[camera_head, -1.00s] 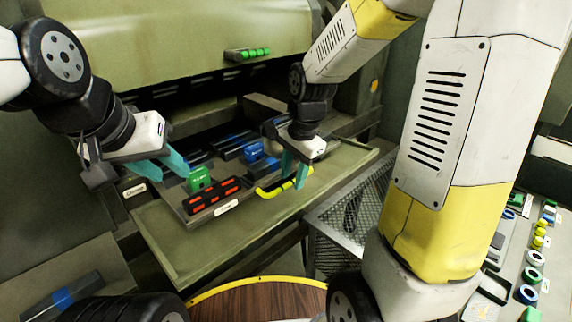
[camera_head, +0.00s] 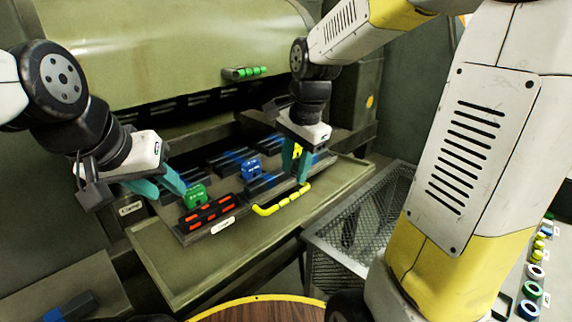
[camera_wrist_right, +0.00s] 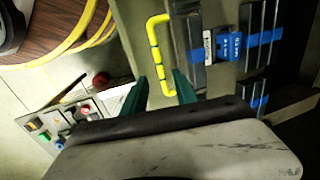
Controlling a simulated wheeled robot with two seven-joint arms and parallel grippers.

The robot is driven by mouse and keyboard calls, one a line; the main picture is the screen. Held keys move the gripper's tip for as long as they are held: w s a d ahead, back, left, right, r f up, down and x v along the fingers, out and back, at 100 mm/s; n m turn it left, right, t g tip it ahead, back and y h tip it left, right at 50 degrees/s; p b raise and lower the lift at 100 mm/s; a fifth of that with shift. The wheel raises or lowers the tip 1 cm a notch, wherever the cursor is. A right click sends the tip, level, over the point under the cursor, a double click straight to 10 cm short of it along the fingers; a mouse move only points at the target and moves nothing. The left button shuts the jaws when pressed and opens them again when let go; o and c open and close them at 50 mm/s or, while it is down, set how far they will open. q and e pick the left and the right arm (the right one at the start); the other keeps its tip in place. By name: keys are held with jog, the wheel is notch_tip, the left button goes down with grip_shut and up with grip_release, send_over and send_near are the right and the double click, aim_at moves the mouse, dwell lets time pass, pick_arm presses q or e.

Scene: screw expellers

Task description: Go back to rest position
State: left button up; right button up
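My left gripper (camera_head: 162,187) has two teal fingers spread apart and nothing between them. It hovers just left of a green block (camera_head: 195,197) on the machine's tray. My right gripper (camera_head: 298,165) has its teal fingers spread above the far end of a yellow bar handle (camera_head: 280,208). In the right wrist view, the fingers (camera_wrist_right: 162,92) stand apart, with the lower end of the yellow handle (camera_wrist_right: 154,45) showing in the gap. I cannot tell how far the fingertips are from the handle.
A black block with red inserts (camera_head: 208,214) and a blue block (camera_head: 251,168) sit on the tray. The olive tray edge (camera_head: 215,265) runs below. A wire mesh stand (camera_head: 365,215) is at right.

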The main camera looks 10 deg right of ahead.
jog(key=s+d+r+n+t, duration=0.1)
jog(key=s+r+n+t, duration=0.1)
jog(key=s+n, duration=0.3)
jog(key=s+d+r+n+t+y, duration=0.1)
jog(key=s+d+r+n+t, duration=0.1)
jog(key=s+n, duration=0.4)
jog(key=shift+s+r+n, duration=0.3)
jog(key=shift+s+r, duration=0.4)
jog(key=shift+r, duration=0.15)
